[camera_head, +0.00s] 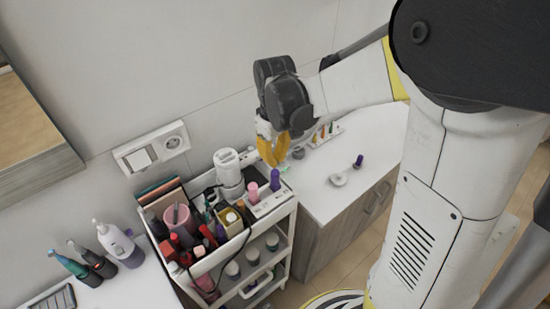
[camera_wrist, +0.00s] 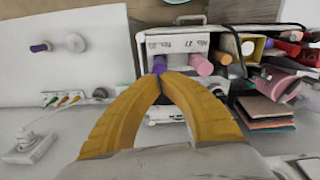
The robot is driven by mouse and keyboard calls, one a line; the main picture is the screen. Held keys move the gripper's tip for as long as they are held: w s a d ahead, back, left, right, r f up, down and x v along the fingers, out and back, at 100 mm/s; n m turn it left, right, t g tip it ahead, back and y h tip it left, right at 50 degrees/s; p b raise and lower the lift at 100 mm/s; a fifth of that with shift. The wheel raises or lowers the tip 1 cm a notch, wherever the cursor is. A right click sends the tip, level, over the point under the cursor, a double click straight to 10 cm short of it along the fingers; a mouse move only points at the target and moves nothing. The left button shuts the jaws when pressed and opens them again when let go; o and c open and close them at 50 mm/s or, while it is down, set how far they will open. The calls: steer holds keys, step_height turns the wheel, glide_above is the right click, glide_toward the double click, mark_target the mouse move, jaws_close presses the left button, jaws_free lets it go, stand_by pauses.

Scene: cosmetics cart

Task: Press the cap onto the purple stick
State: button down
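A purple stick (camera_head: 275,180) stands upright at the right end of the cart's top, beside a pink one. In the wrist view the purple stick (camera_wrist: 160,64) shows just beyond my fingertips. I cannot tell from these frames whether a cap is seated on it. A second, smaller purple piece (camera_head: 358,161) with a dark end lies on the white counter; it also shows in the wrist view (camera_wrist: 40,47). My gripper (camera_head: 272,163) has yellow fingers brought together at the tips, above and behind the purple stick. Nothing shows between the fingers (camera_wrist: 163,77).
The cart's organizer holds a pink cup (camera_head: 180,222), tubes and bottles. On the counter are a small white round thing (camera_head: 338,180) and a tray of coloured pieces (camera_head: 325,134). The counter's middle is mostly clear.

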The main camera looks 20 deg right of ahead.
mark_target(275, 172)
steer(key=shift+f+b, duration=1.8)
steer(key=shift+f, duration=0.4)
steer(key=shift+r, duration=0.15)
steer(key=shift+r+p, duration=2.6)
steer(key=shift+r, duration=0.9)
steer(key=shift+f, duration=0.1)
steer(key=shift+s+f+b, duration=0.25)
steer(key=shift+s+b, duration=0.05)
steer(key=shift+b, duration=0.65)
steer(key=s+f+m+t+b, duration=0.5)
steer(key=s+f+b, duration=0.5)
steer(key=b, duration=0.8)
steer(key=shift+s+t, duration=1.1)
